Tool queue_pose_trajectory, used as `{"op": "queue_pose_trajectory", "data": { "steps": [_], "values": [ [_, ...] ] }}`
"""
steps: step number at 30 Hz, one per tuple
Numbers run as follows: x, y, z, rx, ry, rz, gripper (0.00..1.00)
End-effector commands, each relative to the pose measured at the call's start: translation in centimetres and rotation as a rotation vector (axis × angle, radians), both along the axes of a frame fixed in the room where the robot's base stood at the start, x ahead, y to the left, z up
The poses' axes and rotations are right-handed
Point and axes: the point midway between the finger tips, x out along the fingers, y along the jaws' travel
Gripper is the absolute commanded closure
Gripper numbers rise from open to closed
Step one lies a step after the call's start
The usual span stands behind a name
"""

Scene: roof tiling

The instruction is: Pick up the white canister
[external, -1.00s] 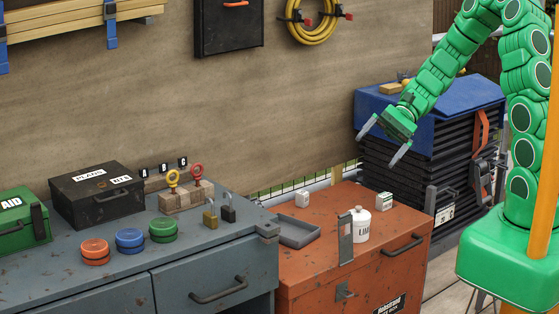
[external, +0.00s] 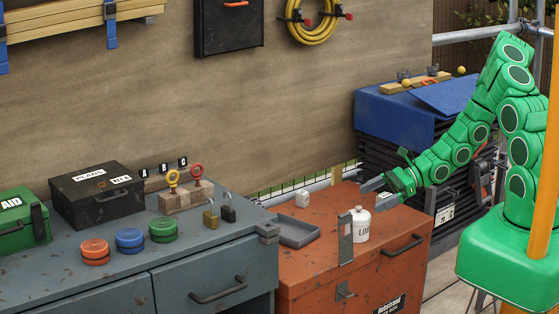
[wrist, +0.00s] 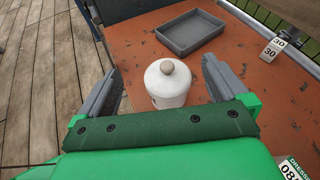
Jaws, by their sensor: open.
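The white canister (external: 361,226), lettered "LIM…" on its front, stands upright on the rusty orange cabinet top. My gripper (external: 366,193) is above and behind it in the external view, with its fingers pointing left. In the wrist view the canister (wrist: 167,83), with its lid and round knob, lies between the two open fingers (wrist: 163,82) as seen, with space on both sides. The fingers do not touch it. The canister's lower front is hidden by my gripper's body in the wrist view.
A grey tray (external: 299,231) lies left of the canister. A small white block (external: 302,198) sits toward the back. A blue-grey bench (external: 215,262) with cans and padlocks is further left.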

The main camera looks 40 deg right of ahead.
Motion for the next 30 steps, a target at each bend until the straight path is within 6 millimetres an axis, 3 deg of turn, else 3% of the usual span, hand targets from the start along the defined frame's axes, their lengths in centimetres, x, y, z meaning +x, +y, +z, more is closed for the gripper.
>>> {"op": "queue_pose_trajectory", "data": {
  "steps": [3, 8, 30],
  "values": [
    [-0.2, -1.3, -2.4, 0.009, 0.055, -0.064, 0.0],
    [-0.4, -2.1, -4.2, 0.015, 0.095, -0.108, 0.0],
    [1.0, 0.8, -5.9, 0.016, 0.099, -0.113, 0.0]
  ]
}}
